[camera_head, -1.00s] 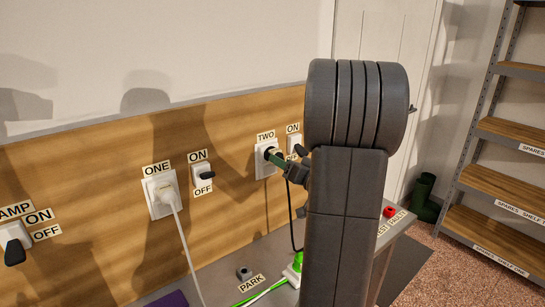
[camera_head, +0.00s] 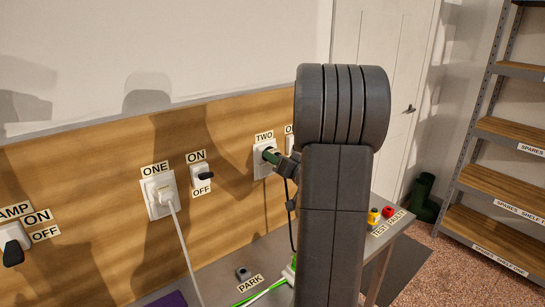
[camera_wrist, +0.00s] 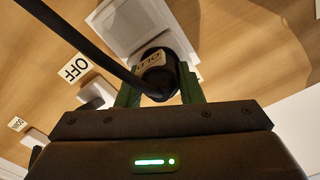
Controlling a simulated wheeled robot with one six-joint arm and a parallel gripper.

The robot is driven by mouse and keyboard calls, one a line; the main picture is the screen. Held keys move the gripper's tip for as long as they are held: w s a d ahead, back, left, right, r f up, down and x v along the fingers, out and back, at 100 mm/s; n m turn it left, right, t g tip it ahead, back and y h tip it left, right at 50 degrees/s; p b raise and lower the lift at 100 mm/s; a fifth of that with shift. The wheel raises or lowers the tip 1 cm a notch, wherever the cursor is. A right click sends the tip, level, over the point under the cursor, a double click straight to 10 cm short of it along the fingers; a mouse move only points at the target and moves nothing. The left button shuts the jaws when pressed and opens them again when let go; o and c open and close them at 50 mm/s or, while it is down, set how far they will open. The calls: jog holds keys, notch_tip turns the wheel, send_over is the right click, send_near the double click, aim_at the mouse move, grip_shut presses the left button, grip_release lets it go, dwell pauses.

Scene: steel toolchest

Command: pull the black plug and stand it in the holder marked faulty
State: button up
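The black plug (camera_wrist: 158,75), with a label reading OLD, sits at the socket marked TWO (camera_head: 262,170) on the wooden panel. Its black cable shows in the wrist view and hangs below the socket in the head view. My gripper (camera_head: 273,157) is at this plug. In the wrist view its green fingers (camera_wrist: 159,88) stand close on both sides of the plug. I cannot tell whether they press on it. The FAULTY label (camera_head: 396,216) is at the bench's right end, by a red holder (camera_head: 388,211). A yellow holder (camera_head: 373,216) stands at TEST. My arm hides part of the bench.
A white plug (camera_head: 163,198) with a white cable is in socket ONE. Switches stand beside the sockets; the one beside TWO is mostly hidden by my arm. A small holder (camera_head: 243,273) is by the PARK label. Shelves (camera_head: 500,190) stand at the right.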

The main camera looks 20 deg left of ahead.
jog(key=shift+v, duration=0.8)
dwell(0.4)
jog(key=shift+v, duration=1.15)
